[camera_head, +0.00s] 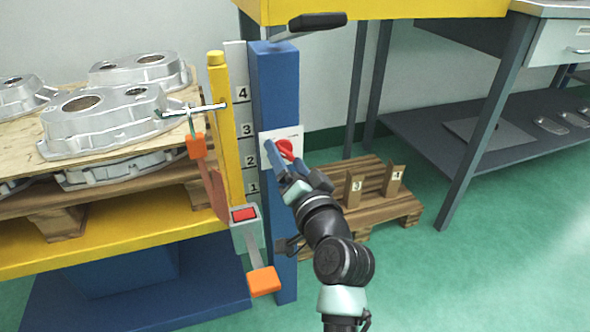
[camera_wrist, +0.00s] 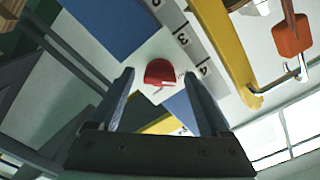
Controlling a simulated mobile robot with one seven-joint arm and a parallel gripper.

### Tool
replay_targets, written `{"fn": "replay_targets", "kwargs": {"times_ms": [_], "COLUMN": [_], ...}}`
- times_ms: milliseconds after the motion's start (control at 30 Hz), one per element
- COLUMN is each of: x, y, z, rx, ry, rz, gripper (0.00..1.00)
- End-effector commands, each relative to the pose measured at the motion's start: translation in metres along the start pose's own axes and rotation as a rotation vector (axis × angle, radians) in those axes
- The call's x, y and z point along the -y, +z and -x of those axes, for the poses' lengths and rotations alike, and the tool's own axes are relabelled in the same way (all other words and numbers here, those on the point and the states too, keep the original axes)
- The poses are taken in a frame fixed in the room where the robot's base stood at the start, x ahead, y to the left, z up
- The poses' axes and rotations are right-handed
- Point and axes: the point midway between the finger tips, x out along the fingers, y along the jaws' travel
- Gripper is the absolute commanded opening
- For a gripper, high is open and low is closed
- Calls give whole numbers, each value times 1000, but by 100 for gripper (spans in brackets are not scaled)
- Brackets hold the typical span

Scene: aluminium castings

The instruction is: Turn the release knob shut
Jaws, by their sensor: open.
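The red release knob (camera_head: 285,149) sits on a white plate (camera_head: 267,155) fixed to the blue column (camera_head: 273,90). In the wrist view the red knob (camera_wrist: 159,73) shows ahead of my gripper, between the lines of its two fingers. My gripper (camera_head: 278,160) is close in front of the plate in the head view, and a finger partly covers the plate beside the knob. In the wrist view my gripper (camera_wrist: 159,85) is open with nothing between the fingers. Whether a finger touches the knob I cannot tell.
A numbered scale (camera_head: 243,130) and a yellow post (camera_head: 222,130) stand left of the knob. An orange-ended lever (camera_head: 263,280) and a red button box (camera_head: 244,215) are below. A black handle (camera_head: 317,21) tops the column. Castings (camera_head: 95,118) lie on pallets at left.

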Motion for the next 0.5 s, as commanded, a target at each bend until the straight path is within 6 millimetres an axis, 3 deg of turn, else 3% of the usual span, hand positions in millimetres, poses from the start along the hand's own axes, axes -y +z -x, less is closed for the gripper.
{"fn": "replay_targets", "kwargs": {"times_ms": [167,500], "x": [1,0], "y": [-2,-2], "z": [20,89], "rx": [0,0], "ry": [3,5], "rz": [-3,-3], "gripper": [80,80]}}
